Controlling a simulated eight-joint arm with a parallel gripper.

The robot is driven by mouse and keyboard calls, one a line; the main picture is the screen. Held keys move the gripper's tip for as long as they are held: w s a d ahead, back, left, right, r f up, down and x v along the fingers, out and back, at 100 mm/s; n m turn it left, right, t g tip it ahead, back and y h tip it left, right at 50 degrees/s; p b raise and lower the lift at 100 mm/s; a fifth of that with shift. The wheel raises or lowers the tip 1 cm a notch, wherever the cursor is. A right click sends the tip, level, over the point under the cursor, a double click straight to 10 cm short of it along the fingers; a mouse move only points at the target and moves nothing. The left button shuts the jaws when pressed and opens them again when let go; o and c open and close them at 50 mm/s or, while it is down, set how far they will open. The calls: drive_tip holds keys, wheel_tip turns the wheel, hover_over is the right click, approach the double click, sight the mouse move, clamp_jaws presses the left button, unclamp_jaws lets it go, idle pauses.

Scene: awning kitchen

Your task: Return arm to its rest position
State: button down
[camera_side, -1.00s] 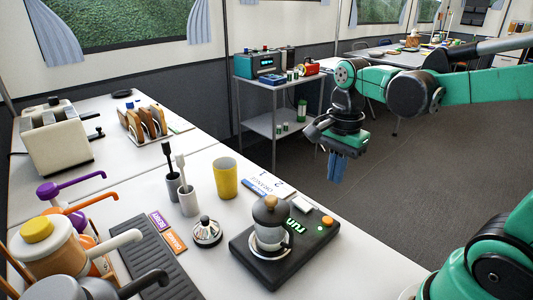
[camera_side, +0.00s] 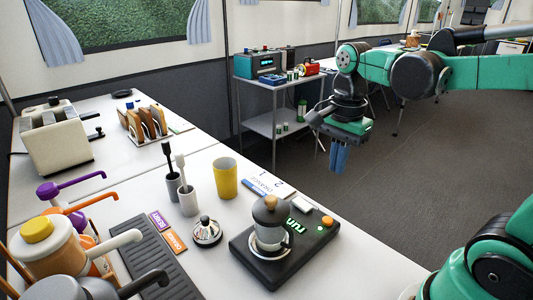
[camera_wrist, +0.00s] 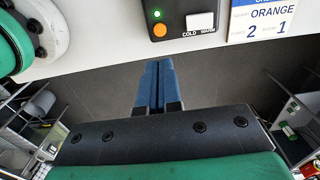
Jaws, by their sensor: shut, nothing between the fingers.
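My gripper (camera_side: 339,158) hangs in the air at the right of the side view, past the edge of the white counter (camera_side: 350,270). Its blue fingers point down and are shut with nothing between them. In the wrist view the gripper (camera_wrist: 154,68) shows its blue fingers together over the dark floor. My green arm reaches in from the right edge.
A black machine (camera_side: 262,262) with a grey-lidded pot (camera_side: 270,225) stands on the counter near the gripper. A yellow cup (camera_side: 226,178) and an ORANGE card (camera_wrist: 272,18) are beside it. A metal cart (camera_side: 275,124) stands behind. The floor below the gripper is clear.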

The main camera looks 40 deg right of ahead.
drive_tip(key=a+n+t, duration=0.1)
drive_tip(key=n+t, duration=0.1)
drive_tip(key=n, duration=0.4)
drive_tip(key=a+f+n+t, duration=0.1)
drive_tip(key=a+n+t, duration=0.1)
drive_tip(key=n, duration=0.4)
drive_tip(key=w+a+n+t, duration=0.1)
drive_tip(key=a+n+t, duration=0.1)
drive_tip(key=n, duration=0.4)
drive_tip(key=shift+w+a+f+t, duration=0.1)
drive_tip(key=shift+a+f+t, duration=0.1)
drive_tip(key=shift+f+t, duration=0.3)
